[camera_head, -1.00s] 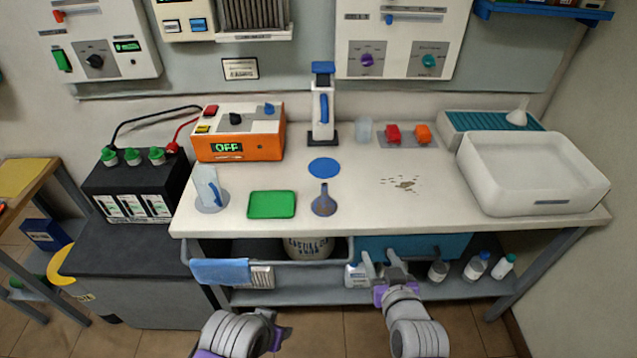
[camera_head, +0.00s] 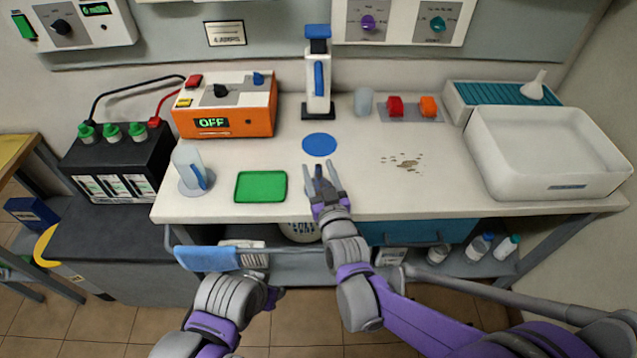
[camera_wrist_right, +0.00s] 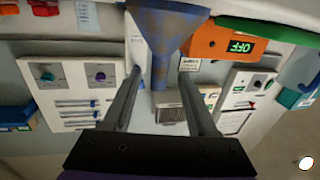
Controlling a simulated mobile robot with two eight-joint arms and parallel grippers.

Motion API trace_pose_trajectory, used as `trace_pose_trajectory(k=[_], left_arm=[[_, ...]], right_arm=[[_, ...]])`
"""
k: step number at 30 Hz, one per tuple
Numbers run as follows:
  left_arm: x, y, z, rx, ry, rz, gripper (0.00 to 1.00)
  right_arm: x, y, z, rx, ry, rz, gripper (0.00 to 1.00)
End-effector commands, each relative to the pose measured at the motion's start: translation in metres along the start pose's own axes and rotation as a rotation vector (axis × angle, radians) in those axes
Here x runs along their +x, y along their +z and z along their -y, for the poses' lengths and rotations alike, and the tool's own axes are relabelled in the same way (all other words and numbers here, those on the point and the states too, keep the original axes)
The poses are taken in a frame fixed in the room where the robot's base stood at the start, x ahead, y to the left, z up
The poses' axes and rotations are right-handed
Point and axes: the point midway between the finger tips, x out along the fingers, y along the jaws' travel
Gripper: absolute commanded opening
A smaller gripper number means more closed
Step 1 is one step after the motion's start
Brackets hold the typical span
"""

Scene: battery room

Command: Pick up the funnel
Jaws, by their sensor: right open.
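The blue-grey funnel (camera_wrist_right: 166,35) with brownish patches shows at the top of the right wrist view, its narrow spout between my right gripper's fingers. In the head view my right gripper (camera_head: 320,178) is at the front of the white worktable, over the funnel's spot, and mostly hides it. The right gripper is open, and in the wrist view (camera_wrist_right: 158,85) gaps show on both sides of the spout. My left gripper (camera_head: 272,298) is low in front of the table, and its fingers do not show clearly. A second, white funnel (camera_head: 535,87) stands on the teal-topped box at the back right.
A green tray (camera_head: 261,187) and a jug (camera_head: 189,168) are left of the right gripper. A blue disc (camera_head: 319,144) lies just behind it. A white basin (camera_head: 560,185) fills the right end. A brown spill (camera_head: 407,163) marks the otherwise clear middle right.

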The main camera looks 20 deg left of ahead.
Motion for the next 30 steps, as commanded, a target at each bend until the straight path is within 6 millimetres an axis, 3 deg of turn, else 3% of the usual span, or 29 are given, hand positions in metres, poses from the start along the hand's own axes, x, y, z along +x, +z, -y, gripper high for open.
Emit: trace_pose_trajectory(k=[6,15,25,30], left_arm=[[-0.003,-0.002,0.000,0.000,0.000,-0.001,0.50],[-0.003,-0.002,0.000,0.000,0.000,-0.001,0.50],[-0.003,-0.002,0.000,0.000,0.000,-0.001,0.50],[-0.003,-0.002,0.000,0.000,0.000,-0.001,0.50]], right_arm=[[0.033,-0.001,-0.001,0.000,0.000,0.000,0.58],[0.038,0.000,-0.001,0.000,0.000,0.001,0.58],[0.038,0.000,-0.002,0.000,0.000,0.001,0.01],[0.038,0.000,-0.001,0.000,0.000,0.001,0.00]])
